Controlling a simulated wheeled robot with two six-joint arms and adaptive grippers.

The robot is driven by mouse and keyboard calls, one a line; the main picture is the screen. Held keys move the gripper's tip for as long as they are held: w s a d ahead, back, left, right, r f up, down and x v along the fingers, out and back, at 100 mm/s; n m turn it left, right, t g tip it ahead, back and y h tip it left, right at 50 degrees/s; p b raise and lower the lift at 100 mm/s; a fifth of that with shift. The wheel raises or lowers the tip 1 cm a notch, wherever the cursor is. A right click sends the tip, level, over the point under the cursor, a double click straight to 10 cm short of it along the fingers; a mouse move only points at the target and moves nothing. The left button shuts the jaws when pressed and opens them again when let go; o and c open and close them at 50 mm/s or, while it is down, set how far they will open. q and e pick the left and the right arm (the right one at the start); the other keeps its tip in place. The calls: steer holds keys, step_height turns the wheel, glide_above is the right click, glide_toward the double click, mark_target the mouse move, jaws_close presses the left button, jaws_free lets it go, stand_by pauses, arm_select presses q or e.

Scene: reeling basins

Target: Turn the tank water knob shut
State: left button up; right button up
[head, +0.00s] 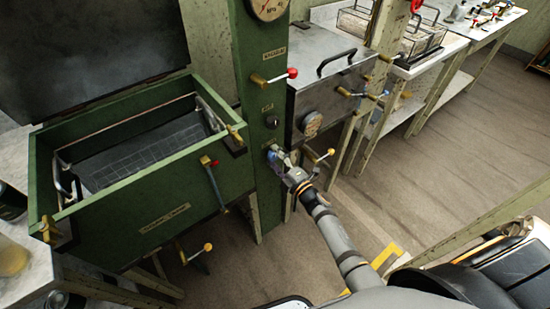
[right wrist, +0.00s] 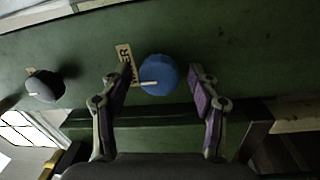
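The tank water knob (right wrist: 160,74) is a round blue knob on the green panel, with a white pointer line that points left in the right wrist view. A small label (right wrist: 128,65) reading partly as "WATER" is beside it. My right gripper (head: 276,157) is at the green post in the head view. In the right wrist view its two fingers are open, one on each side of the blue knob, with a visible gap on both sides. In the head view the gripper mostly hides the knob. My left gripper is not in view.
A dark knob (right wrist: 43,86) sits on the same panel; a red-tipped lever (head: 275,77) is higher on the post. An open green basin (head: 165,205) stands at left, a metal tank (head: 325,85) at right. A brass-tipped valve lever (head: 322,158) is close beside my right gripper.

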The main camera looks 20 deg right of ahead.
steer(key=shift+s, duration=0.1)
steer(key=v, duration=1.1)
steer(key=shift+s+d, duration=0.15)
steer(key=shift+s, duration=0.25)
steer(key=s+d+f+m+g+h+p, duration=0.35)
steer(key=s+f+m, duration=0.3)
steer(key=f, duration=0.55)
steer(key=s+d+f+m+g+h+p, duration=0.25)
steer(key=s+d+f+m+g, duration=0.35)
steer(key=f, duration=0.6)
steer(key=s+a+f+m+g+p, duration=0.1)
steer(key=s+f+m+g, duration=0.2)
steer(key=s, duration=0.9)
steer(key=s+a+f+m+g+h+p, duration=0.1)
steer(key=s+f+m+g, duration=0.3)
steer(key=s, duration=0.8)
step_height(320, 180, down, 2)
steer(key=shift+s+f+p, duration=0.1)
steer(key=shift+s+p, duration=0.2)
steer(key=shift+p, duration=0.05)
